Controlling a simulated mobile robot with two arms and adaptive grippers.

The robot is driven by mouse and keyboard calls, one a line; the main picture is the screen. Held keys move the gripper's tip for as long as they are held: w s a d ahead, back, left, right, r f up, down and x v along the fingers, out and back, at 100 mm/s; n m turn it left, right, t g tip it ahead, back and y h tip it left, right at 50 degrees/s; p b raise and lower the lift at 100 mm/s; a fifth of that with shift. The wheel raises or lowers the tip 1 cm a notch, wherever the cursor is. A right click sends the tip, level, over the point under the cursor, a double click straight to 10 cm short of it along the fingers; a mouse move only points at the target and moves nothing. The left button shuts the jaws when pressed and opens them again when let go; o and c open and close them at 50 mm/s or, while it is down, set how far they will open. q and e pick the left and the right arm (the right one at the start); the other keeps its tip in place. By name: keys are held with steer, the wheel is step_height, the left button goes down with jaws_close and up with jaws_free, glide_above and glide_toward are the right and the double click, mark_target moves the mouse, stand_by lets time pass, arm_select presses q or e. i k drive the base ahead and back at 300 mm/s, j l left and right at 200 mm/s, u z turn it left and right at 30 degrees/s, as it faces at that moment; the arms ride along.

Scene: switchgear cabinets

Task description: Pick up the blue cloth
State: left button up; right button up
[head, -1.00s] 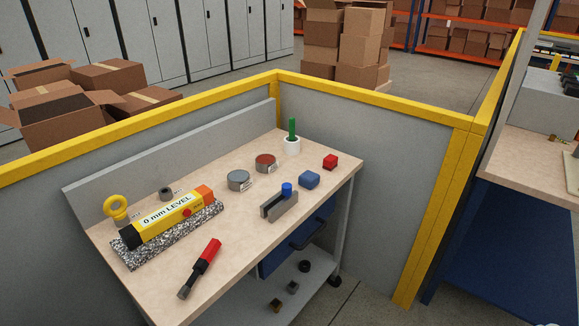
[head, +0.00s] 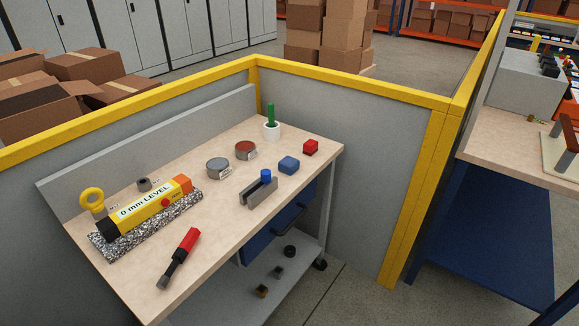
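The blue cloth looks like a small folded blue block (head: 289,165) lying on the light wooden top of the workbench (head: 225,222), toward its right end. Nothing covers the blue piece. Neither of my grippers shows in the head view.
Yellow-framed partitions (head: 345,86) stand behind and right. A second bench (head: 500,147) stands at the right.

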mark_target(288, 165)
steer(key=i+l+u, duration=0.1)
steer(key=l, duration=0.25)
steer(key=i+l+u, duration=0.15)
steer(key=i+l, duration=0.15)
steer(key=i+l+u, duration=0.1)
steer(key=l, duration=0.35)
steer(key=i, duration=0.05)
